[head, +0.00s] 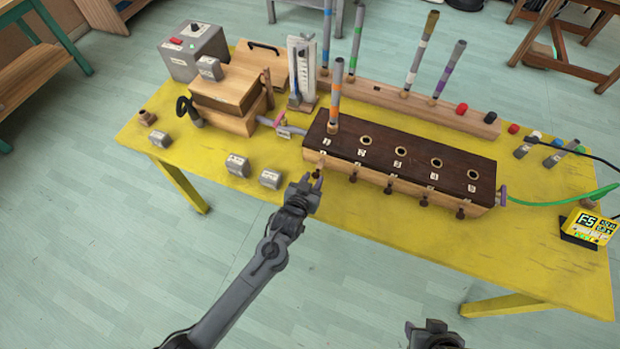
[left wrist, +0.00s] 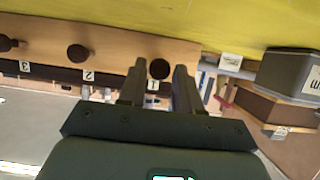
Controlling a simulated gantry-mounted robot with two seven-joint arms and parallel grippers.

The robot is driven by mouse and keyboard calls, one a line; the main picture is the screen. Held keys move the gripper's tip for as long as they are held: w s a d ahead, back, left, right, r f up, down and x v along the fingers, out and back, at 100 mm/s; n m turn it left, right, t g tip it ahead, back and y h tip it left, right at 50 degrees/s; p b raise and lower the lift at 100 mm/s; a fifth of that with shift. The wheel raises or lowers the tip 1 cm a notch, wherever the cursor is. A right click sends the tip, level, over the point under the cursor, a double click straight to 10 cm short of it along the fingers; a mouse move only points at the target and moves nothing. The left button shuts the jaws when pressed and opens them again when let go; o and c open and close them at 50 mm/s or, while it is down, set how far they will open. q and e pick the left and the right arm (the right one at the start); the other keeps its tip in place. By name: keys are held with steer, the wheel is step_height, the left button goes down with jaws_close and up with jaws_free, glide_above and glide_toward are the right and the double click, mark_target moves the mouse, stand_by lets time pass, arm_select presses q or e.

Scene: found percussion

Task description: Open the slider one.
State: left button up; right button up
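The wind chest (head: 400,165) is a dark-topped wooden box with numbered holes and a row of dark slider knobs along its front. Slider one's knob (left wrist: 160,68) shows in the left wrist view beside the label 1 (left wrist: 153,86). My left gripper (head: 311,188) is at the chest's front left corner. In the left wrist view the left gripper (left wrist: 160,70) is open, with the knob between its fingers and small gaps showing; contact cannot be told. In the head view the gripper partly hides this knob. My right gripper (head: 433,332) shows only partly at the bottom edge; its fingers are unclear.
A striped pipe (head: 336,95) stands in hole 1; the other holes are empty. Several pipes stand in a wooden rack (head: 420,105) behind. Grey weights (head: 270,178), a bellows box (head: 228,95) and a yellow meter (head: 588,229) are on the yellow table (head: 330,235). The front strip is clear.

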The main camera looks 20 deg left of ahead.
arm_select(q)
steer(key=shift+o, duration=1.3)
steer(key=p+v, duration=0.2)
steer(key=v, duration=0.8)
steer(key=shift+s, duration=0.4)
steer(key=shift+r, duration=0.1)
